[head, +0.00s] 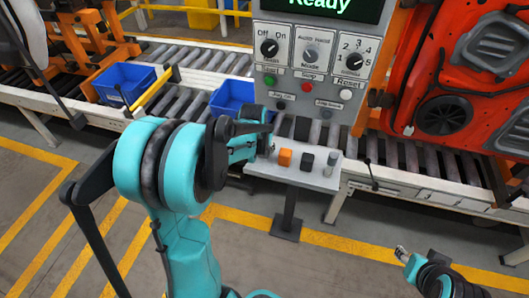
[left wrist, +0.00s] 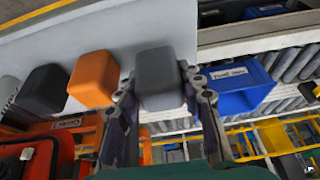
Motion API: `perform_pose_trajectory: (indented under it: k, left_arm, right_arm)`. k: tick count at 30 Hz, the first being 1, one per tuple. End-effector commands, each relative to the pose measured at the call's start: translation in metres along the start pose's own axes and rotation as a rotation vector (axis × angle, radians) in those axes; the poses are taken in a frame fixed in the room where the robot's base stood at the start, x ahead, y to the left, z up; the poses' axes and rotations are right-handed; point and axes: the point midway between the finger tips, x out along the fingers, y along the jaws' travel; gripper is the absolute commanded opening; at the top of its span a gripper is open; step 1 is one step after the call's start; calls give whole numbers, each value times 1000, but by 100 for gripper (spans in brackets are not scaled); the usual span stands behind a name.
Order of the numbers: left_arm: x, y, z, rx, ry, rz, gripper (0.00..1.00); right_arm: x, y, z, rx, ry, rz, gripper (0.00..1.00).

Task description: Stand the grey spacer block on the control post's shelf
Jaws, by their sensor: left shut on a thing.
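The grey spacer block (left wrist: 160,80) sits between the two fingers of my left gripper (left wrist: 158,92) in the left wrist view, and the gripper is shut on it. In the head view my left gripper (head: 266,146) is at the left end of the control post's shelf (head: 262,172), and the arm hides the grey block. The block is beside an orange block (head: 285,157), with a small gap. I cannot tell whether its base touches the shelf. My right gripper (head: 403,253) is low at the right, away from the shelf; its fingers are too small to read.
A black block (head: 307,162) and a grey cylinder (head: 331,160) stand further right on the shelf. The control panel (head: 312,60) with knobs and buttons rises behind it. Blue bins (head: 125,83) sit on the roller conveyor (head: 190,85). A red door panel (head: 465,75) is at the right.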

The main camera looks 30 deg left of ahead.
Motion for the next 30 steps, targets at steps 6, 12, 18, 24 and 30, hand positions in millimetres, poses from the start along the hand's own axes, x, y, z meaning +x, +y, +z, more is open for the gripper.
perform_pose_trajectory:
  k: [6, 12, 18, 24, 30]
  left_arm:
    - [17, 0, 7, 0, 0, 0, 8]
    - [18, 0, 7, 0, 0, 0, 8]
    - [19, 0, 8, 0, 0, 0, 59]
    - [19, 0, 8, 0, 0, 0, 59]
    - [8, 0, 6, 0, 0, 0, 59]
  right_arm:
    - [6, 0, 4, 0, 0, 0, 40]
    - [7, 0, 5, 0, 0, 0, 40]
    - [8, 0, 6, 0, 0, 0, 40]
    - [8, 0, 5, 0, 0, 0, 40]
    - [2, 0, 2, 0, 0, 0, 40]
